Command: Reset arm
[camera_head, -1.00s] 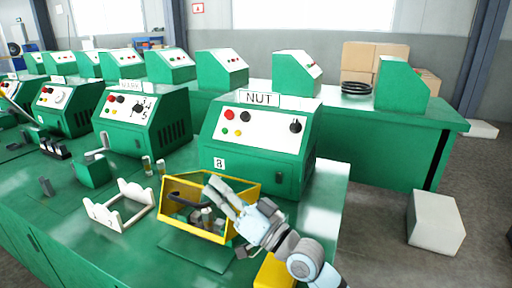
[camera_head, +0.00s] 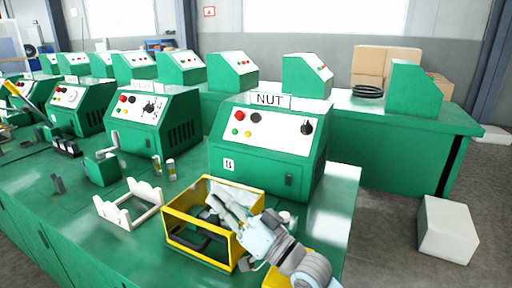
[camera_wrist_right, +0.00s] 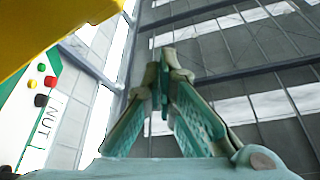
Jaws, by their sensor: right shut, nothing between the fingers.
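My right gripper (camera_head: 222,194) is shut and empty, its fingers over the open yellow crate (camera_head: 247,258) in the head view. The right wrist view also shows the gripper (camera_wrist_right: 165,62), its fingertips together with nothing between them. The crate rests on the green bench in front of the machine marked NUT (camera_head: 265,136), with dark parts inside that my gripper partly hides. Whether the fingers touch the crate, I cannot tell. My left gripper does not show.
A white cradle (camera_head: 130,214) and two small cylinders (camera_head: 171,169) stand left of the crate. Another yellow container (camera_head: 272,279) is partly hidden under my right arm. Several green machines line the benches. A white box (camera_head: 447,230) stands on the floor at right.

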